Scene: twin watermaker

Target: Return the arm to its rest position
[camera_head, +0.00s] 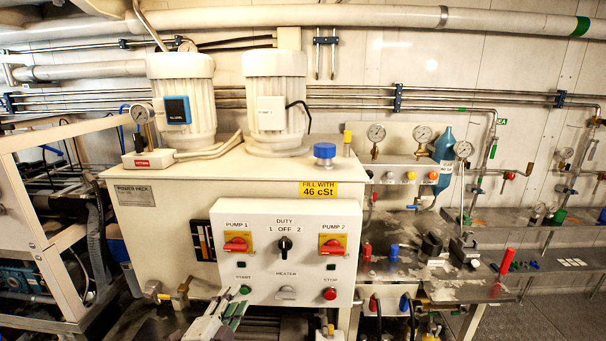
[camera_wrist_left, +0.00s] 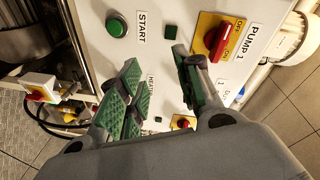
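My left gripper (camera_head: 232,308) is low in the head view, in front of the lower left edge of the white control panel (camera_head: 262,268). In the left wrist view its green-padded fingers (camera_wrist_left: 158,62) stand apart with nothing between them, so it is open and empty. The green START button (camera_head: 245,289) is just above the fingertips in the head view; it also shows in the wrist view (camera_wrist_left: 117,27). I cannot tell whether the fingers touch the panel. My right gripper is in neither view.
The panel has two red-on-yellow pump switches (camera_head: 238,244), a black duty knob (camera_head: 284,244) and a red STOP button (camera_head: 330,293). The power pack tank (camera_head: 150,215) stands behind. A workbench (camera_head: 460,285) with valves and fittings is on the right. A metal frame rack (camera_head: 30,215) is on the left.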

